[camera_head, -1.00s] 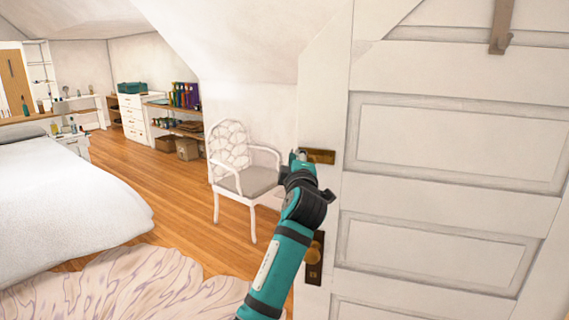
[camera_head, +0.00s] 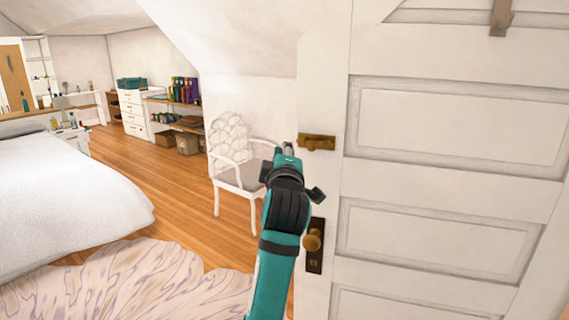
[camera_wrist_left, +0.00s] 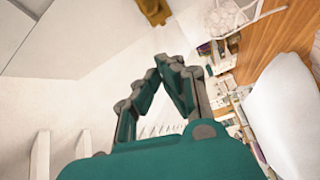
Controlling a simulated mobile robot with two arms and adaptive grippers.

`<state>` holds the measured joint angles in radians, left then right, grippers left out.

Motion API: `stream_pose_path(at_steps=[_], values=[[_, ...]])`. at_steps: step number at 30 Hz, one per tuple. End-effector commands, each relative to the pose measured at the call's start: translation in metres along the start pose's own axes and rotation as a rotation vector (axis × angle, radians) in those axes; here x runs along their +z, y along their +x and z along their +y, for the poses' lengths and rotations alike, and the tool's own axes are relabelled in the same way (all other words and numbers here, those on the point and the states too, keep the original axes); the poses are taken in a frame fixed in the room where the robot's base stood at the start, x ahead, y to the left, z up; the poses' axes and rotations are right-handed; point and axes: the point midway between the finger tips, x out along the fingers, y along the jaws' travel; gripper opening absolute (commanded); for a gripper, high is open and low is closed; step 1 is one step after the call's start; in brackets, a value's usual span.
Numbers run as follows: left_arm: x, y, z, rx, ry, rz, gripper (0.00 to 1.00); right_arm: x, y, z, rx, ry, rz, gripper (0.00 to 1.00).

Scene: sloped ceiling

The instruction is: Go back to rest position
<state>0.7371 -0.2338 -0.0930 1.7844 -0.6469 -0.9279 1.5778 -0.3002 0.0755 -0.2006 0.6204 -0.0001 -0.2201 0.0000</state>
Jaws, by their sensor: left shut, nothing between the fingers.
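My left gripper (camera_head: 289,150) is in the middle of the head view, just left of the brass latch (camera_head: 317,142) on the white door (camera_head: 450,135). In the left wrist view my left gripper (camera_wrist_left: 167,62) shows its fingertips together, with nothing between them. The latch shows at the top of the left wrist view (camera_wrist_left: 155,11), apart from the fingers. My teal forearm and black wrist hide part of the white chair (camera_head: 228,145). My right gripper is in neither view.
The door fills the right side, with a brass knob (camera_head: 313,240) below the latch and a hook (camera_head: 501,17) near the top. A white bed (camera_head: 65,200) stands at left, a pale rug (camera_head: 130,285) in front. Wooden floor (camera_head: 170,195) lies open between bed and chair.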

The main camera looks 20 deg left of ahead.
Motion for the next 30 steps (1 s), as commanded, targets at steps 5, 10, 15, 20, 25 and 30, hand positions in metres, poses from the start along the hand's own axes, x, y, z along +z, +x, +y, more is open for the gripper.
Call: stream_pose_path(at_steps=[5,10,15,20,25,30], values=[[0.000,-0.015,-0.001,-0.001,0.000,0.001,0.00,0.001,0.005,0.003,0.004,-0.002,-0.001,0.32],[-0.001,-0.017,0.001,0.000,0.001,0.001,0.00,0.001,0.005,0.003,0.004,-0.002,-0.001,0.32],[0.000,-0.016,0.000,0.000,0.001,0.001,0.00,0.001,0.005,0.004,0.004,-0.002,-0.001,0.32],[0.014,-0.010,-0.025,-0.033,0.062,-0.029,0.00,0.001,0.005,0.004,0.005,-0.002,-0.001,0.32],[0.062,0.001,-0.119,-0.135,0.277,-0.147,0.00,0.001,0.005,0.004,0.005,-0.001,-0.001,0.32],[0.108,-0.010,-0.242,-0.242,0.514,-0.309,0.00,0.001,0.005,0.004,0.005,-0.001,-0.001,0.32]])
